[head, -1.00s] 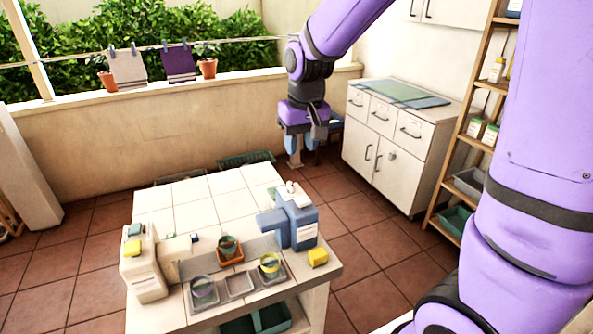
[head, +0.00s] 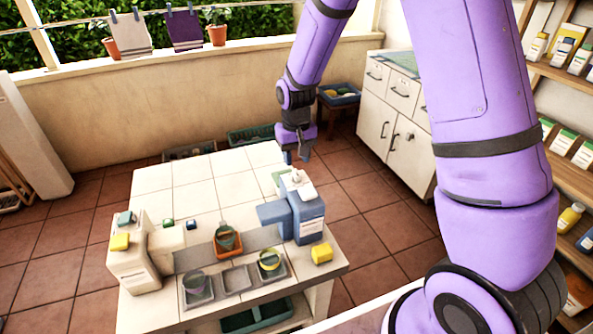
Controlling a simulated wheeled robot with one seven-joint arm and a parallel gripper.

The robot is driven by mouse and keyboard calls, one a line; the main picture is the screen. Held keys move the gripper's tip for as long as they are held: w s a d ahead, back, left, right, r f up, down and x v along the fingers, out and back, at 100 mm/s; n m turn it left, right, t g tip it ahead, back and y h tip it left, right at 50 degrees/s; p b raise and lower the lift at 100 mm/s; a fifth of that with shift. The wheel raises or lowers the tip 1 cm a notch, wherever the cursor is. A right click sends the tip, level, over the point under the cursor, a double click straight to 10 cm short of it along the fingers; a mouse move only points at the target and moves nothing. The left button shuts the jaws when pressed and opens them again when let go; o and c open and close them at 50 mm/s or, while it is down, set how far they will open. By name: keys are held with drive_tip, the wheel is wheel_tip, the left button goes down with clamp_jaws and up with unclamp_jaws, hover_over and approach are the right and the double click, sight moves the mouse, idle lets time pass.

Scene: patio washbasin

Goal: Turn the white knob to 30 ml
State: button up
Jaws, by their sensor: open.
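A blue dispenser (head: 309,222) with a white label stands at the right side of the tiled table. A small white part, which looks like the white knob (head: 303,187), sits on its top; its scale marks are too small to read. My gripper (head: 296,158) is open and empty, pointing down above and behind the dispenser in the picture, apart from the knob. A cream dispenser (head: 133,262) stands at the left of the table, with a yellow block and a teal block on it.
An orange tray (head: 228,252) with a cup is mid-table. Grey trays (head: 236,281) with two cups stand at the front. The table's back tiles (head: 205,180) are clear. A cabinet (head: 392,130) and shelves stand at right.

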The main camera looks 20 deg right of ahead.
sight(296, 172)
drive_tip(key=shift+f, duration=2.7)
drive_tip(key=shift+c, duration=0.2)
clamp_jaws()
